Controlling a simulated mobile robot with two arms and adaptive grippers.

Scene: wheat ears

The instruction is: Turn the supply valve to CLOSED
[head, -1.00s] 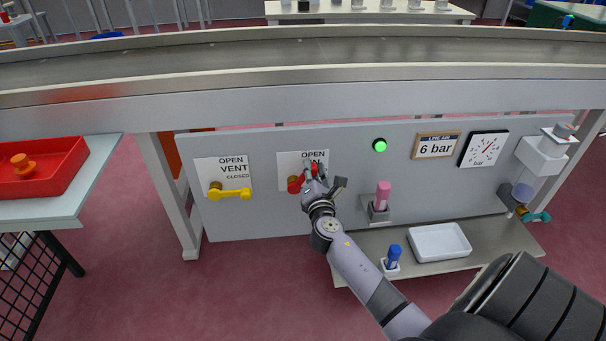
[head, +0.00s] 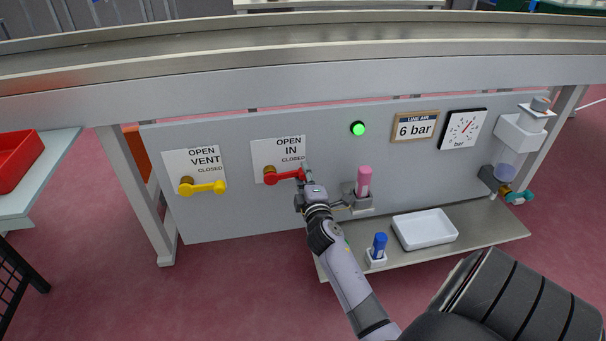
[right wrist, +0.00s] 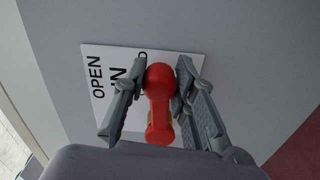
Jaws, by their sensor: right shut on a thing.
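The supply valve, labelled IN, has a red lever (head: 284,176) on a brass hub, in front of a white sign (head: 278,153) marked OPEN and CLOSED. The lever now lies nearly level, its end pointing right, below the word CLOSED. My right gripper (head: 304,175) is shut on the lever's free end. In the right wrist view the red lever (right wrist: 159,100) sits between the two grey fingers (right wrist: 158,82). My left gripper is not in view.
The VENT valve with a yellow lever (head: 203,187) is to the left, its lever level. A green lamp (head: 358,128), a gauge (head: 463,129), a pink-capped bottle (head: 364,182), a blue bottle (head: 379,246) and a white tray (head: 425,229) are to the right.

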